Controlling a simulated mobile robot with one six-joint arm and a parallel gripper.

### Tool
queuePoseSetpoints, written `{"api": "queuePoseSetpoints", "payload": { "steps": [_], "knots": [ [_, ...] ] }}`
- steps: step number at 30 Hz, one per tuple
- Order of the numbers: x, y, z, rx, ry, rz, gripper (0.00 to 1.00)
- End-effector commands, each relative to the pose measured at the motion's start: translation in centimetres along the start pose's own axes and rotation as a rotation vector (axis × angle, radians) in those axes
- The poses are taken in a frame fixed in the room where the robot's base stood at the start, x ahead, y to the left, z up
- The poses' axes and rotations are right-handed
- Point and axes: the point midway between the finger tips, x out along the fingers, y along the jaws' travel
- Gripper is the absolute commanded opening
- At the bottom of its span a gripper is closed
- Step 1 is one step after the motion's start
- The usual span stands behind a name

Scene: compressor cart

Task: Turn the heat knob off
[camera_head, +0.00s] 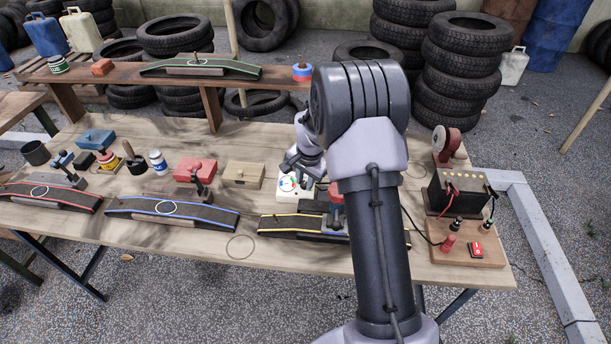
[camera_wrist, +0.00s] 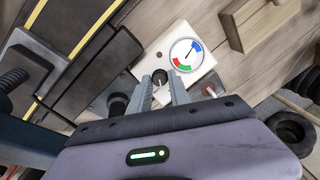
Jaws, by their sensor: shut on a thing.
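A white box with a round dial gauge (camera_wrist: 186,54) sits on the table. The dial has red, green and blue marks and a thin needle. The dark heat knob (camera_wrist: 158,76) is on the box beside the dial, between my fingers. My gripper (camera_wrist: 161,86) is shut on the knob, with one finger on either side. The knob's pointer is too small to read. In the head view the white box (camera_head: 287,191) shows just left of my arm, and my fingertips cover part of it.
A yellow-edged strip with a clamp (camera_head: 285,223) lies close to the box. A wooden block (camera_head: 243,174) and a red block (camera_head: 195,169) stand to its left. A black battery (camera_head: 458,192) with cables stands right of my arm. A raised shelf (camera_head: 125,76) runs behind.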

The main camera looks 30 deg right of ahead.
Motion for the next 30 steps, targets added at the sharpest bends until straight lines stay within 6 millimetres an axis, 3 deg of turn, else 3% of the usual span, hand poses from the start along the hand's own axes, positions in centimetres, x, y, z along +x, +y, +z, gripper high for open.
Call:
{"api": "queuePoseSetpoints", "payload": {
  "steps": [15,30],
  "knots": [
    [-0.14,-0.37,0.02,-0.381,0.001,0.088,0.00],
    [0.01,-0.35,0.06,-0.500,0.001,0.116,0.00]
  ]
}}
